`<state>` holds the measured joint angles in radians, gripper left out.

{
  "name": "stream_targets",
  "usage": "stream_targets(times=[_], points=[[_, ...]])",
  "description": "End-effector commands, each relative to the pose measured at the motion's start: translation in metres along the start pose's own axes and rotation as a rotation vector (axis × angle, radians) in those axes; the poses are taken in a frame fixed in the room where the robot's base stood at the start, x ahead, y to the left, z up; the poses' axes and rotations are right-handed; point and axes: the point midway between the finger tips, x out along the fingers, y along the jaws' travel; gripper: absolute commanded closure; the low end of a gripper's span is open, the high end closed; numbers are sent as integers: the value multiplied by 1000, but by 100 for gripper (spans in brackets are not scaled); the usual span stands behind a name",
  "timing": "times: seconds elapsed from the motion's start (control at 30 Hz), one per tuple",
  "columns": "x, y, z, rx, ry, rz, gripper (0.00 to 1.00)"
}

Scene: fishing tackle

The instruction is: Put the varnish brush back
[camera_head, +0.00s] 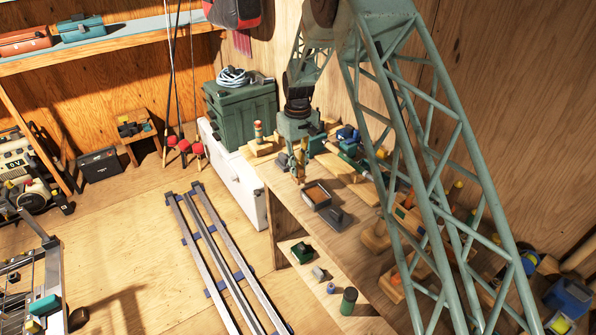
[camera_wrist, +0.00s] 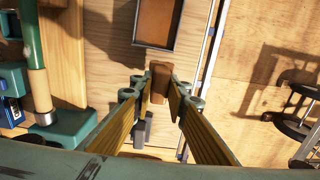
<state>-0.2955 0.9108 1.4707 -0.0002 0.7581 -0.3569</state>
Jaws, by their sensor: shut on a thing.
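My gripper (camera_head: 299,176) is over the left edge of the workbench, pointing down. In the wrist view its fingers (camera_wrist: 160,88) are closed on a brown, wood-coloured piece (camera_wrist: 159,76), which I take to be the varnish brush. Its bristles cannot be made out, and in the head view it is too small to tell from the fingers. A shallow dark tray with a brown inside (camera_head: 316,193) lies on the bench just in front of my gripper. The tray's rim (camera_wrist: 135,30) also shows at the top of the wrist view. Whether the brush touches the bench is unclear.
A dark flat block (camera_head: 340,217) lies beside the tray. A green rod with a pale grip (camera_wrist: 38,85) is close at the left of the wrist view. Green stacked boxes (camera_head: 240,112) stand behind. Floor rails (camera_head: 228,262) run left of the bench.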

Motion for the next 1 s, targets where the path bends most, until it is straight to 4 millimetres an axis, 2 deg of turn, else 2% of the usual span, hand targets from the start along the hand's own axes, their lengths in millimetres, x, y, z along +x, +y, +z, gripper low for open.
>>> stream_targets(times=[0.2,0.67,1.0], points=[[2,12,-17,1,0,0,96],[3,14,-20,1,-1,0,96],[29,14,-19,1,-2,-1,96]])
